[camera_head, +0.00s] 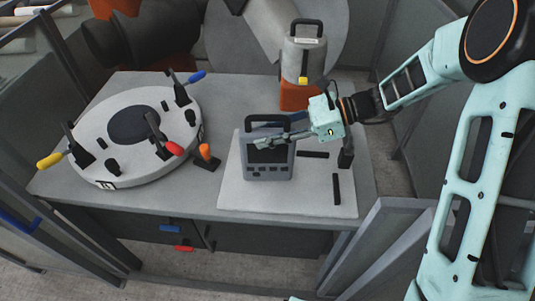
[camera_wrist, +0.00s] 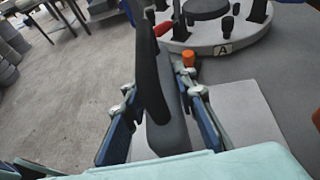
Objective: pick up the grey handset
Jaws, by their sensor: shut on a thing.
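The grey handset (camera_head: 268,166) is a boxy unit with a dark screen, a row of buttons and a black handle on top. It is upright over the pale board (camera_head: 318,194) on the workbench; I cannot tell whether its base touches the board. My gripper (camera_head: 262,134) reaches in from the right, with one finger across its front and the other behind. In the wrist view my gripper (camera_wrist: 160,100) is shut on the handset (camera_wrist: 168,135), its grey body and black handle between the two fingers. The handset's lower part is hidden there.
A round mould (camera_head: 130,165) with several toggle clamps stands left on the bench (camera_head: 200,199). An orange-tipped clamp (camera_head: 206,154) is close to the handset's left. A grey canister (camera_head: 303,55) on an orange base is behind. Black bars (camera_head: 337,188) lie on the board's right side.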

